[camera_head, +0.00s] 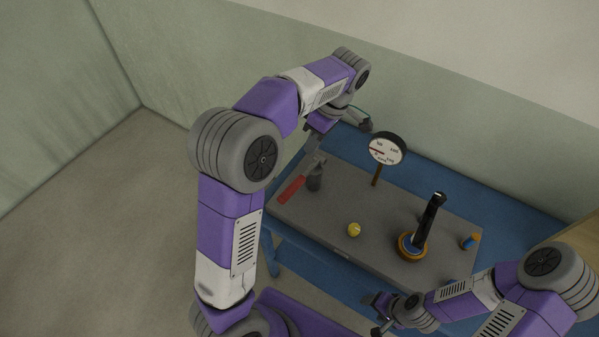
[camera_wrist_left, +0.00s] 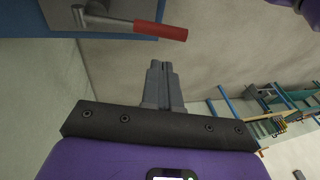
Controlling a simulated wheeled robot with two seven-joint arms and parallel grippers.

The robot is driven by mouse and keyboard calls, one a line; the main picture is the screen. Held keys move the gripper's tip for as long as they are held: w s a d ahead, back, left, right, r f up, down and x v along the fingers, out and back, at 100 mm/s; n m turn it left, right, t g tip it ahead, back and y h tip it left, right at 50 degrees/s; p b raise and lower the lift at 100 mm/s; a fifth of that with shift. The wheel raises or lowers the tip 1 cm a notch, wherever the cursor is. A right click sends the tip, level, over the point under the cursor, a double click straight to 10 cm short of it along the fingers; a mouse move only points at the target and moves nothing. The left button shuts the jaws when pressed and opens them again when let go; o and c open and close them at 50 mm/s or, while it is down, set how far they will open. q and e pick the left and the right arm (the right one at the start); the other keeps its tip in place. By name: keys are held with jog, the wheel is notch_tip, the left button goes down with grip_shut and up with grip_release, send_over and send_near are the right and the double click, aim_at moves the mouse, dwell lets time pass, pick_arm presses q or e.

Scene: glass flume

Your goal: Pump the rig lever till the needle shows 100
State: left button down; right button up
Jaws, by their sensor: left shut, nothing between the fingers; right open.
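The rig's lever has a red handle (camera_head: 292,190) and a metal bar, at the left end of the grey rig top (camera_head: 330,215). The red handle also shows in the left wrist view (camera_wrist_left: 160,30), sticking out to the right. A round white gauge (camera_head: 387,149) with a black rim stands on a brown post behind. Its red needle points left; the exact reading is too small to tell. My left gripper (camera_head: 313,146) is shut and empty near the lever; its fingers (camera_wrist_left: 164,68) are apart from the handle. My right gripper (camera_head: 375,314) is open and empty at the front edge.
A yellow ball (camera_head: 354,230) lies mid-top. A tall black object (camera_head: 429,222) stands in an orange ring base (camera_head: 405,249). A blue table (camera_head: 525,222) surrounds the rig. Open floor (camera_head: 110,230) lies left.

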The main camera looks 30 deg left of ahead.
aim_at(294, 186)
pick_arm(q)
jog(key=shift+s+f, duration=0.1)
jog(key=shift+f, duration=0.05)
pick_arm(e)
jog(key=shift+s, duration=0.1)
pick_arm(q)
jog(key=b+x, duration=0.1)
jog(key=x, duration=1.3)
jog(key=shift+d, duration=0.1)
pick_arm(e)
jog(key=shift+f, duration=0.55)
jog(key=shift+f, duration=0.15)
